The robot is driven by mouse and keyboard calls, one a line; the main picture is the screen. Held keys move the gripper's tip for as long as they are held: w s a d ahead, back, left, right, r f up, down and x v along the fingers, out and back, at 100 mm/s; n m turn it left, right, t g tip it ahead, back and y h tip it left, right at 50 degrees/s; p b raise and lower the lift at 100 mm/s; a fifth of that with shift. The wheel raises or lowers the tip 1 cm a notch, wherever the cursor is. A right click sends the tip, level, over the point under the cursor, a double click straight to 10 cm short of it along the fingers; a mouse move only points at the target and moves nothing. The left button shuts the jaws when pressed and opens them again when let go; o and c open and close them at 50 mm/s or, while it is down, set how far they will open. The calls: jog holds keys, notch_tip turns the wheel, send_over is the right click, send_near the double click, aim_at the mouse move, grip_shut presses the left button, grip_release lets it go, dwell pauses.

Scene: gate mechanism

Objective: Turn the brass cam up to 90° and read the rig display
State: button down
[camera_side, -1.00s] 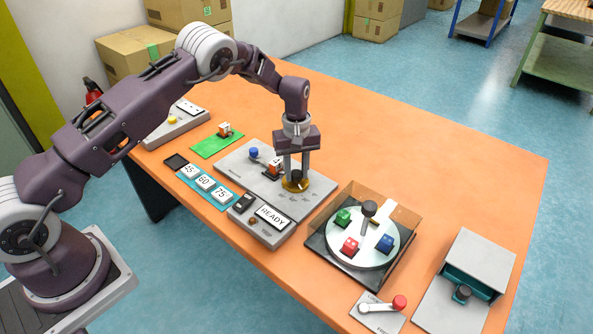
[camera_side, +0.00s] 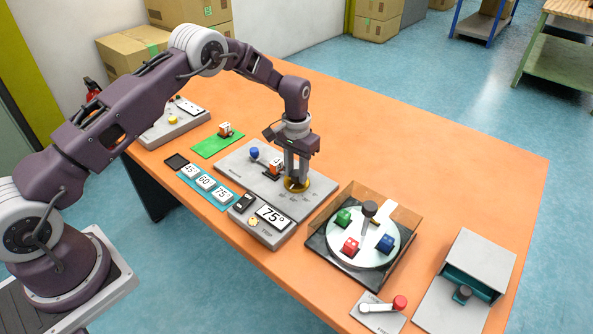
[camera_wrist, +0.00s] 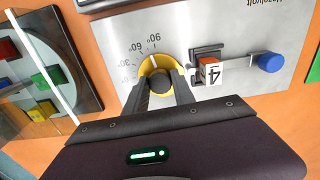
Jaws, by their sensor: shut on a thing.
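The brass cam (camera_side: 297,189) is a round yellow disc with a dark centre knob, set in the grey plate (camera_side: 235,166). My gripper (camera_side: 296,178) points down and is shut on that knob. In the wrist view the fingers (camera_wrist: 160,88) grip the knob from both sides, and the cam (camera_wrist: 147,68) shows around it. Degree marks, including 30°, 60° and 90°, are printed around its far side. The rig display (camera_side: 272,217) reads "75°".
An orange-and-white block marked 4 (camera_wrist: 210,70) and a blue knob (camera_wrist: 269,62) are on the plate beside the cam. Number tiles (camera_side: 205,182) lie left of the display.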

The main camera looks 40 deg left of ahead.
jog(key=shift+r+m, duration=0.1)
jog(key=shift+m, duration=1)
jog(key=c, duration=1.1)
grip_release()
jog(key=shift+o, duration=0.2)
